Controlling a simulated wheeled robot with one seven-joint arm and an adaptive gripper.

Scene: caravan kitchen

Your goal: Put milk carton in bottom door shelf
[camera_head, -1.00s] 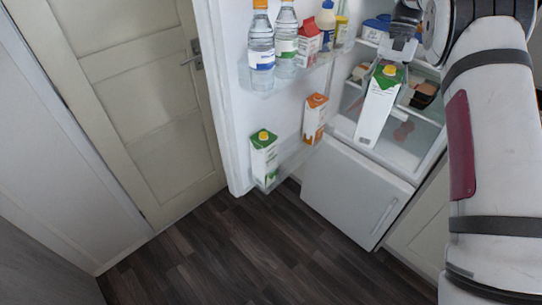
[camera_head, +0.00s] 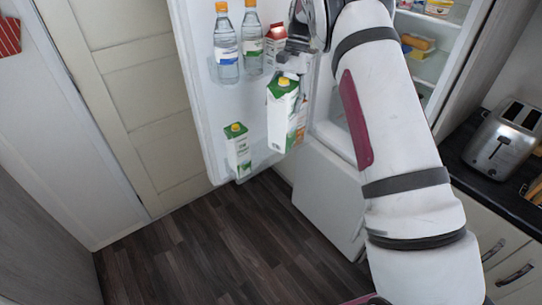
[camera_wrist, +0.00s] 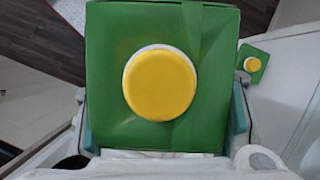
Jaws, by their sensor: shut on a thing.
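The milk carton (camera_head: 283,118) is white with a green top and a yellow cap. My gripper (camera_head: 296,68) is shut on it near its top and holds it roughly upright in front of the open fridge door. In the wrist view the carton's green top (camera_wrist: 105,110) fills the middle. The bottom door shelf (camera_head: 262,158) is a clear bin low on the door. A similar green-topped carton (camera_head: 237,152) stands at its left end. The held carton covers the shelf's right part and most of the orange-marked carton there.
The upper door shelf (camera_head: 228,82) holds two water bottles (camera_head: 226,50) and a red-and-white carton (camera_head: 275,45), close above and behind the held carton. The fridge interior is on the right, partly behind my arm. A toaster (camera_head: 503,140) stands on the counter at right.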

